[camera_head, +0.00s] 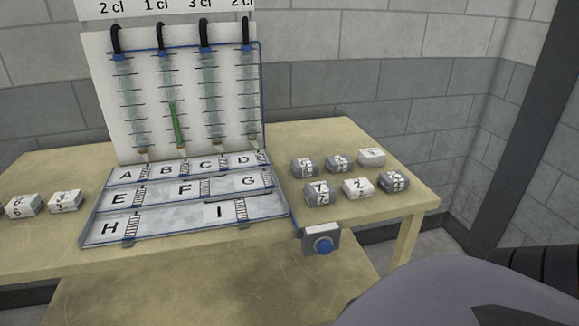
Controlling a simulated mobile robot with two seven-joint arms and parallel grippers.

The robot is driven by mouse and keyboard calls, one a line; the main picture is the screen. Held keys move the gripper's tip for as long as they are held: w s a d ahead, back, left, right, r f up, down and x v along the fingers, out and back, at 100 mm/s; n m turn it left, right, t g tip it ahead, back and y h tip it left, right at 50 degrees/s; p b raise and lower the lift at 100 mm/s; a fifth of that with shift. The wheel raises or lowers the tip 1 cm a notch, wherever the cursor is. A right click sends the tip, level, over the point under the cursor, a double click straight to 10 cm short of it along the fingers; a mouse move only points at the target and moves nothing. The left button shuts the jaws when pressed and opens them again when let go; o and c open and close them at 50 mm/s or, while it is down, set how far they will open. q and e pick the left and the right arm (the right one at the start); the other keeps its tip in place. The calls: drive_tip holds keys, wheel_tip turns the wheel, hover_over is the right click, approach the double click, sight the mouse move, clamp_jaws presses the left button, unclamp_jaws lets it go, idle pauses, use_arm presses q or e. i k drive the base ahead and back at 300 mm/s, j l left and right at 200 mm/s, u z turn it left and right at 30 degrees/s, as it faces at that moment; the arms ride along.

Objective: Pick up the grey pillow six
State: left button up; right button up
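Several small grey pillow-shaped blocks lie on the right part of the table. One is at the back left of that group (305,168), another grey block lies to its right (339,163), another is at the front left (321,194), and another is at the front right (394,181). Their tops carry black marks too small to read surely, so I cannot tell which is the six. They lie apart from any gripper. Neither of my grippers shows in the head view.
Two white blocks (371,157) (358,188) lie among the grey ones. Two more white blocks (22,206) (65,201) lie at the left. A lettered tray (180,233) with a tube board (103,110) fills the middle. A blue button box (322,241) is at the table's (50,245) front edge.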

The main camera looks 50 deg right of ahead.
sight(308, 168)
drive_tip(key=k+l+u, duration=0.2)
drive_tip(key=l, duration=0.15)
drive_tip(key=k+l+u, duration=0.3)
drive_tip(key=k+l, duration=0.2)
drive_tip(key=l, duration=0.15)
drive_tip(key=k+l, duration=0.3)
drive_tip(key=l, duration=0.15)
drive_tip(key=k+l+u, duration=0.15)
drive_tip(key=k+l, duration=0.15)
drive_tip(key=l, duration=0.15)
